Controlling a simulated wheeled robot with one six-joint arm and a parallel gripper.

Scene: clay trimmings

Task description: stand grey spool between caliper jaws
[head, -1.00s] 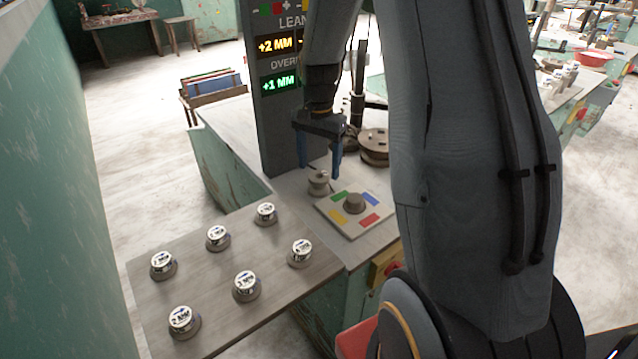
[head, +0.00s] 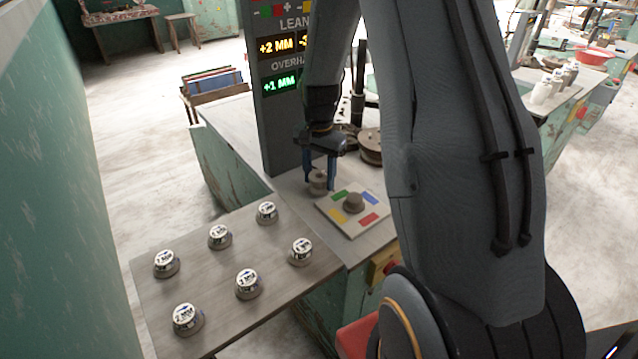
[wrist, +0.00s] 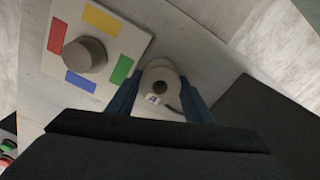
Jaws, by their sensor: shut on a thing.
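The grey spool (head: 318,178) stands upright on the grey bench top, just left of the coloured plate. My gripper (head: 321,183) points down with a blue finger on each side of the spool and is shut on it. In the wrist view the spool (wrist: 160,75), with a dark centre hole and a small pale label, sits between the fingers of my gripper (wrist: 159,98). The spool still appears at bench level; I cannot tell whether it touches the bench. I cannot make out the caliper jaws with certainty in either view.
A pale plate (head: 334,216) with red, yellow, green and blue patches and a grey knob (head: 354,202) lies close by. Several labelled weights stand on the wooden board (head: 215,275). A tall display panel (head: 279,130) rises behind, and a brown round reel (head: 370,146) lies behind right.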

